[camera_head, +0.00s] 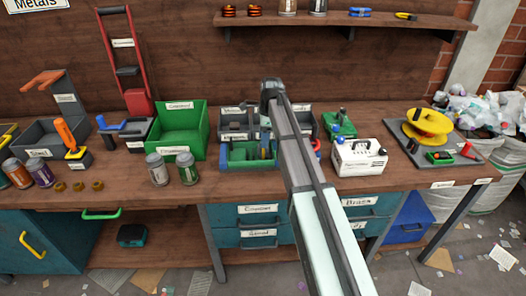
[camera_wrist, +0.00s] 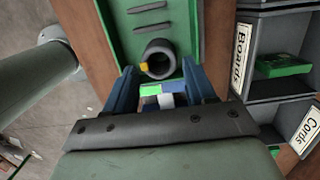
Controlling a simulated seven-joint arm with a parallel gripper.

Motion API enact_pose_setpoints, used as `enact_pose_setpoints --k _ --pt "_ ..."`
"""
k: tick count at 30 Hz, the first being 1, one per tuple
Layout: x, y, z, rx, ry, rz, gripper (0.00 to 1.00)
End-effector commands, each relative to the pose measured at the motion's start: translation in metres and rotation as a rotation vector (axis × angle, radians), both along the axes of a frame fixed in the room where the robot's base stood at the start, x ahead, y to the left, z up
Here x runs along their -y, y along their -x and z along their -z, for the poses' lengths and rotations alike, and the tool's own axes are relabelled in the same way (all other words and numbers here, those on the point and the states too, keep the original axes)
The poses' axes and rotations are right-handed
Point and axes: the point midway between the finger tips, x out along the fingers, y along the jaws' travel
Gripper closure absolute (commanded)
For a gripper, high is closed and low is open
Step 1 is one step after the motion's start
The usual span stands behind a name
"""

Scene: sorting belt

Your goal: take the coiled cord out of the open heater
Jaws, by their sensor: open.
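The open heater appears to be the green housing (camera_wrist: 195,22) with slots, seen from above in the wrist view. In the head view a green and blue unit (camera_head: 236,165) at the bench's front middle is probably the same thing. A dark round coil (camera_wrist: 158,57) with a yellow bit lies in the housing and looks like the coiled cord. My gripper (camera_wrist: 160,76) is open, its two blue fingers on either side of the coil's near edge. I cannot tell whether they touch it. In the head view my arm hides the gripper.
Grey bins marked Boards (camera_wrist: 252,40) and Cords (camera_wrist: 295,128) stand beside the housing. A green bin (camera_head: 181,135), two jars (camera_head: 157,170) and (camera_head: 188,169), and a white box (camera_head: 358,157) stand on the bench. A yellow reel (camera_head: 428,124) is at the right.

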Motion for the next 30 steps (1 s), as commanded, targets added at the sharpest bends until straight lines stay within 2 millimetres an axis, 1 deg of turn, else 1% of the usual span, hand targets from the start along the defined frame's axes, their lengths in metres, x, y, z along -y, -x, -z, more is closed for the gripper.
enact_pose_setpoints --k 8,18,21,26,27,30 --pt "-0.001 0.001 0.011 0.001 0.0 0.0 0.45" --pt "-0.003 0.002 0.051 -0.001 0.0 0.0 0.45" --pt "-0.004 0.002 0.056 0.001 0.0 0.0 0.45" --pt "-0.004 0.001 0.056 0.001 0.0 0.0 0.45" --pt "-0.004 0.001 0.055 0.001 0.0 0.0 0.46" --pt "-0.004 0.001 0.055 0.001 0.0 0.0 0.55"
